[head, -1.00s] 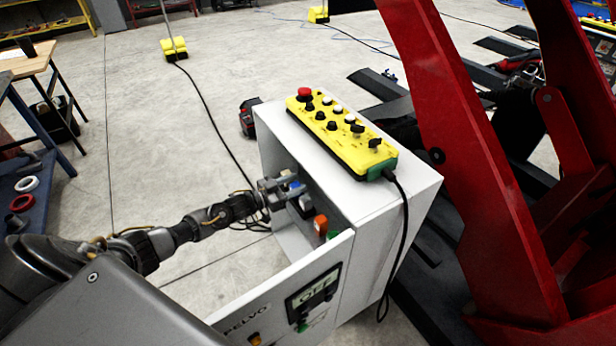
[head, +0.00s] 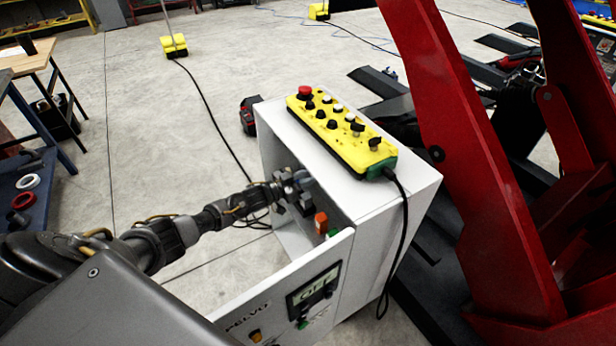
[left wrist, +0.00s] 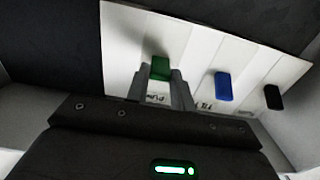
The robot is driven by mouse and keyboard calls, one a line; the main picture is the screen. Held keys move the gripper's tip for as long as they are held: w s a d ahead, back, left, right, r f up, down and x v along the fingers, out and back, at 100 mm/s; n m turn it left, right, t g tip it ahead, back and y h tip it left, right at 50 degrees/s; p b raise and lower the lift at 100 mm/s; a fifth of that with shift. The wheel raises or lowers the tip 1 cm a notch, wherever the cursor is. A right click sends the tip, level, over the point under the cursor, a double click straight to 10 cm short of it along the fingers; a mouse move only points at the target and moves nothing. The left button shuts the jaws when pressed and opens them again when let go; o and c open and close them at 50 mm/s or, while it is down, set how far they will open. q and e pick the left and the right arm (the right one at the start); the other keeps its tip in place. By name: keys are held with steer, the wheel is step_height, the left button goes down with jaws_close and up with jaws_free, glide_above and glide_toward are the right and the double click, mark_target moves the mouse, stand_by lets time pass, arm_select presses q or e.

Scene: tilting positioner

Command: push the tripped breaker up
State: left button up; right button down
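In the left wrist view a white breaker panel (left wrist: 197,50) carries a green lever (left wrist: 159,68), a blue lever (left wrist: 222,86) and a black lever (left wrist: 272,97) in a row. The label under the green one seems to read "PUMP". I cannot tell which one is tripped. My left gripper (left wrist: 160,85) has its two fingers apart, one on each side of the green lever's lower part; contact is unclear. In the head view my left gripper (head: 293,185) is inside the white cabinet (head: 394,222), largely hiding the levers. My right gripper is not in view.
The cabinet's open door (head: 275,302) with a small display stands in front of my left arm. A yellow control box (head: 341,130) lies on the cabinet top, its cable hanging down the side. A red lift frame (head: 470,150) stands close on the right.

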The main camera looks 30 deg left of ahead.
arm_select(q)
steer(key=shift+c, duration=0.6)
steer(key=g+y+p, duration=0.1)
steer(key=p, duration=0.2)
steer(key=r+g+p, duration=0.1)
steer(key=g+p, duration=0.1)
steer(key=r+g+y+p, duration=0.1)
steer(key=p, duration=0.2)
steer(key=shift+w+d+r+y+p, duration=0.15)
steer(key=shift+w+y+p, duration=0.15)
steer(key=shift+w, duration=0.05)
steer(key=o, duration=1)
